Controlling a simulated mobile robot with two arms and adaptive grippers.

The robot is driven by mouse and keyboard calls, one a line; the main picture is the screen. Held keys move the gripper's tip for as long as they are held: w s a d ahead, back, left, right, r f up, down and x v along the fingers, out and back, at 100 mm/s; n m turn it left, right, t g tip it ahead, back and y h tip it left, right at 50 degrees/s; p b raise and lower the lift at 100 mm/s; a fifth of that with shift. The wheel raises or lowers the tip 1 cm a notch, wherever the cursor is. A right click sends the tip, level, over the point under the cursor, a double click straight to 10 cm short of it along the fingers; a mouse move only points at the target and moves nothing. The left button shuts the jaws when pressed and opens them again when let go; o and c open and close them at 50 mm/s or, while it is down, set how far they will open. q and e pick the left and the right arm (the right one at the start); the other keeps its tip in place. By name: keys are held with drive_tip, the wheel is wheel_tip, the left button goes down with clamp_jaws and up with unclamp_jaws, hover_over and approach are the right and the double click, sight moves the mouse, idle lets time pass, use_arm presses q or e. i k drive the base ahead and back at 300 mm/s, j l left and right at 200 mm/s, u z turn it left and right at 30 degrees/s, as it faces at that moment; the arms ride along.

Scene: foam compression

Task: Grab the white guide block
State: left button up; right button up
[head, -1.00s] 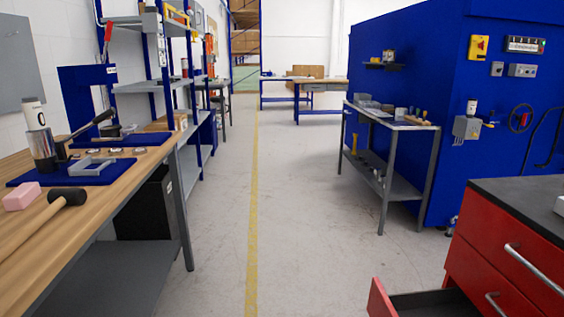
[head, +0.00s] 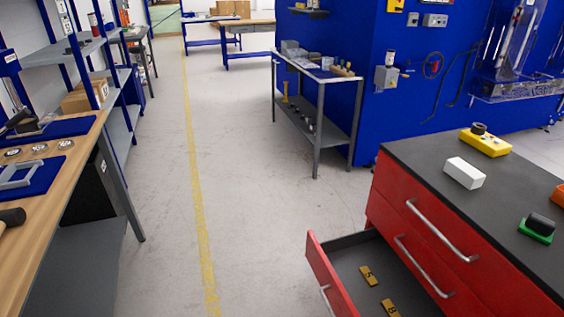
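A white block (head: 464,173) lies on the black top of the red drawer cabinet (head: 433,228) at the right. It looks like a plain rectangular block. Neither of my grippers shows in the head view, and nothing is seen touching the block.
A yellow device (head: 485,141) and a green-based black item (head: 538,228) share the cabinet top. The cabinet's lower drawer (head: 340,262) stands open into the aisle, with small brass-coloured numbered pieces (head: 368,276) inside. A wooden workbench (head: 62,185) stands left. The floor (head: 225,160) between is clear.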

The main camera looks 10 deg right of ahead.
sight(462, 172)
drive_tip(key=z, duration=1)
